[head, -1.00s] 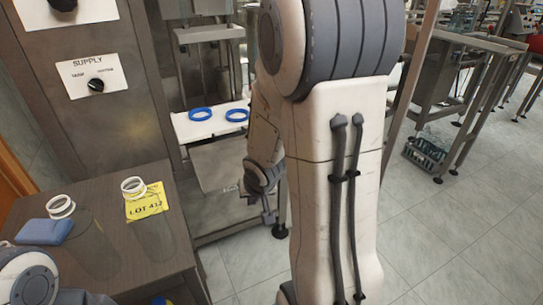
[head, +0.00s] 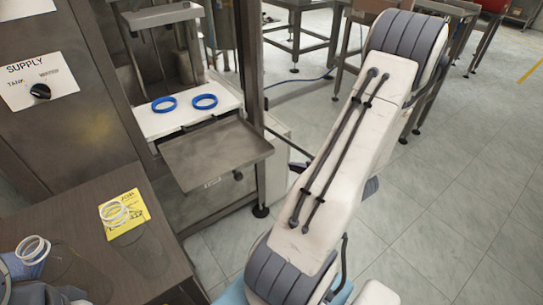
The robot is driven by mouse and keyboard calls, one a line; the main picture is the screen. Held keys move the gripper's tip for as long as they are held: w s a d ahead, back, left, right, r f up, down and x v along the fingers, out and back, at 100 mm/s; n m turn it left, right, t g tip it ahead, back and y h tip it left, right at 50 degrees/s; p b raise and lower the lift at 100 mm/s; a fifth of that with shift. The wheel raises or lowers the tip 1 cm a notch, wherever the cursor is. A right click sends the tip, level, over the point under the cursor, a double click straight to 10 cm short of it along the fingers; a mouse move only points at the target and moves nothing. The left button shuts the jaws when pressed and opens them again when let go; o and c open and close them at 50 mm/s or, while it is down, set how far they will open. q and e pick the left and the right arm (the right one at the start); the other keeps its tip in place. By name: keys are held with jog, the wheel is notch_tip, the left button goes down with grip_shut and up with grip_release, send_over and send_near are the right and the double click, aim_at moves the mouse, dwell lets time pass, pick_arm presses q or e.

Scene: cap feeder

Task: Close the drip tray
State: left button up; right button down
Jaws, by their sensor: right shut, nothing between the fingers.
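The drip tray (head: 215,153) is a flat grey metal tray with a small dark knob (head: 238,176) on its front. It sticks out of the machine, below the white shelf with two blue rings. My right arm fills the middle right of the head view. Its gripper (head: 298,167) is mostly hidden behind my forearm; only a small dark part shows, to the right of the tray and apart from it. It is shut and empty. My left gripper is out of view; only a bit of my left arm shows at the lower left.
The white shelf (head: 155,122) sits directly above the tray. A brown table (head: 150,255) at the lower left bears a yellow label (head: 125,216) and white rings on clear jars. A supply panel (head: 38,88) is at the left. Open floor lies on the right.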

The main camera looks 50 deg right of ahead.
jog(key=b, duration=0.2)
send_near(267, 155)
notch_tip(267, 155, down, 3)
jog(key=w, duration=0.2)
jog(key=w+d, duration=0.1)
jog(key=w, duration=0.1)
jog(key=shift+w+f, duration=0.15)
jog(key=shift+f, duration=0.1)
jog(key=shift+w+d, duration=0.15)
jog(key=shift+w, duration=0.3)
jog(key=shift+w, duration=0.1)
